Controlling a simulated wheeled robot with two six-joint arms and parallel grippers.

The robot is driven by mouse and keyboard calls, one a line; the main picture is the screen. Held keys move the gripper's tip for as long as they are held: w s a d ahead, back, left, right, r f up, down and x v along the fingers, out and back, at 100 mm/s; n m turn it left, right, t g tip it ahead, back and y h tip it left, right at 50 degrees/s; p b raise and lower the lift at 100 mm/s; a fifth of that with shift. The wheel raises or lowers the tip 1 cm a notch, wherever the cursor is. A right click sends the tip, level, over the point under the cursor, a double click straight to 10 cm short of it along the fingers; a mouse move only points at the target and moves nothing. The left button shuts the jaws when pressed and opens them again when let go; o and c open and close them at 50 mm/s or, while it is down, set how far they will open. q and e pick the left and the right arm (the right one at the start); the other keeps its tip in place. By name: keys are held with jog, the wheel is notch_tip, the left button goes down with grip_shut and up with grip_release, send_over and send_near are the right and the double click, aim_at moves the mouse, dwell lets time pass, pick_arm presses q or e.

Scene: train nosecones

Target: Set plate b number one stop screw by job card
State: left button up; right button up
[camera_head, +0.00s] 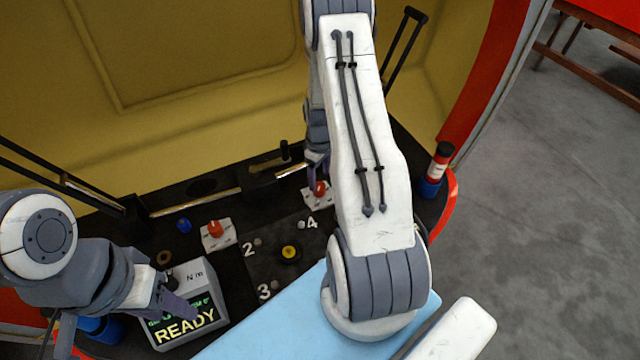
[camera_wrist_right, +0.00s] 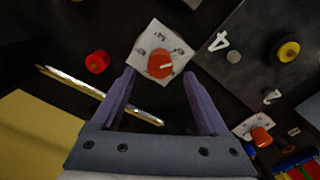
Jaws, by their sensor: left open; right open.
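A dark plate (camera_head: 262,272) carries white numbers 2, 3 and 4, small grey screw heads and a yellow-topped round part (camera_head: 289,252). No number one shows; my right arm hides part of this area. A red-orange knob (camera_wrist_right: 160,64) on a white marked base sits just ahead of my open right gripper (camera_wrist_right: 159,80), roughly between its fingertips; whether they touch it I cannot tell. A second red knob (camera_head: 215,229) on a white base stands left of the plate. My left gripper (camera_head: 168,297) is open and empty in front of a box with a display (camera_head: 186,318) reading READY.
A dark bench inside a yellow shell holds a blue cap (camera_head: 184,225) and, in the right wrist view, a red cap (camera_wrist_right: 97,61). A red, white and blue cylinder (camera_head: 437,168) stands at the right edge. A light blue surface (camera_head: 262,328) lies in front.

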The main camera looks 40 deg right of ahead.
aim_at(318, 187)
notch_tip(318, 187, up, 5)
jog(key=shift+r, duration=0.15)
dwell(0.5)
jog(key=s+a+r+n, duration=0.1)
jog(key=a+r, duration=0.6)
jog(key=a, duration=0.4)
jog(key=s+a+r+n, duration=0.1)
jog(key=a+r, duration=0.5)
jog(key=a, duration=0.5)
jog(key=s+a+r, duration=0.3)
jog(key=s+a, duration=0.3)
jog(key=s, duration=0.3)
jog(key=s+a+r+n+y, duration=0.1)
jog(key=s+a+r, duration=0.3)
jog(key=s, duration=0.6)
jog(key=shift+s+a+r+n+p, duration=0.2)
jog(key=shift+a+n+p, duration=0.15)
jog(key=shift+a, duration=0.55)
